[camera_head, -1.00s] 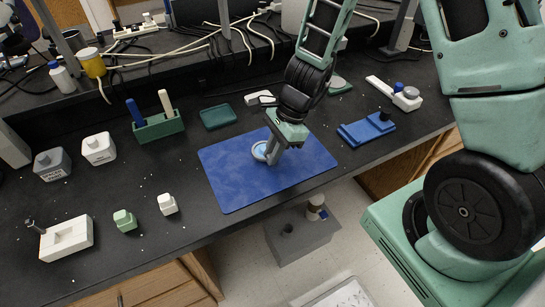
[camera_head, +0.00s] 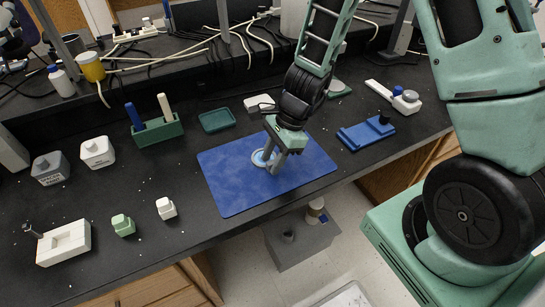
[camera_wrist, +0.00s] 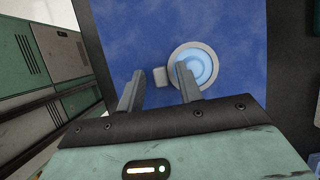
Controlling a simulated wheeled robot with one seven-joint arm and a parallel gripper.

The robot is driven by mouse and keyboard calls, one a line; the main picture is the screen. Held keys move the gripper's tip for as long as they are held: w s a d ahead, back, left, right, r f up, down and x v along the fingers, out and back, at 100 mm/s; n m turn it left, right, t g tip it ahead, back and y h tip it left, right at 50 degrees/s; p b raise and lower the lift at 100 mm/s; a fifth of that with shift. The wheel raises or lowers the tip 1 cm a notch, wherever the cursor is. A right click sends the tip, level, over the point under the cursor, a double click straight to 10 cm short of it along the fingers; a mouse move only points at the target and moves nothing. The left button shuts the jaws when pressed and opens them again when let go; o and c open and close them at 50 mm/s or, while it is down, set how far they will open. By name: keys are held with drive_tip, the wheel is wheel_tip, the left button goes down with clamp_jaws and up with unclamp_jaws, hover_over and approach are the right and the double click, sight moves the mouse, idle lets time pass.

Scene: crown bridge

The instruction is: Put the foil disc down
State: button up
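The foil disc (camera_wrist: 201,64), a pale blue round with a grey rim and a small grey tab (camera_wrist: 160,76), appears to lie flat on the blue mat (camera_wrist: 133,30). In the head view the disc (camera_head: 259,158) is on the middle of the mat (camera_head: 230,195), partly hidden by my fingers. My gripper (camera_wrist: 156,88) is open, its two fingers apart. In the wrist view the tab shows in the gap between the fingertips, with space on both sides, and the right finger overlaps the disc's rim. My gripper (camera_head: 272,167) is low over the mat in the head view.
A green dish (camera_head: 217,120) and a green rack (camera_head: 158,131) with two upright sticks stand behind the mat. A blue block (camera_head: 366,133) is to its right. Small bottles (camera_head: 123,225) stand to its left. The mat's front and right areas are clear.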

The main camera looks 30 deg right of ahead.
drive_tip(key=p+v, duration=0.3)
drive_tip(key=v, duration=0.9)
drive_tip(key=s+a+r+n+h, duration=0.2)
drive_tip(key=s+a+r+n, duration=0.3)
drive_tip(key=s+n, duration=0.4)
drive_tip(key=s+a+r+n+h, duration=0.2)
drive_tip(key=s+a+r+n, duration=0.3)
drive_tip(key=n, duration=1.1)
drive_tip(key=s+a, duration=0.2)
drive_tip(key=s, duration=0.2)
drive_tip(key=shift+s+a+n, duration=0.15)
drive_tip(key=shift+a+n, duration=0.2)
drive_tip(key=shift+n, duration=0.05)
drive_tip(key=shift+r, duration=0.15)
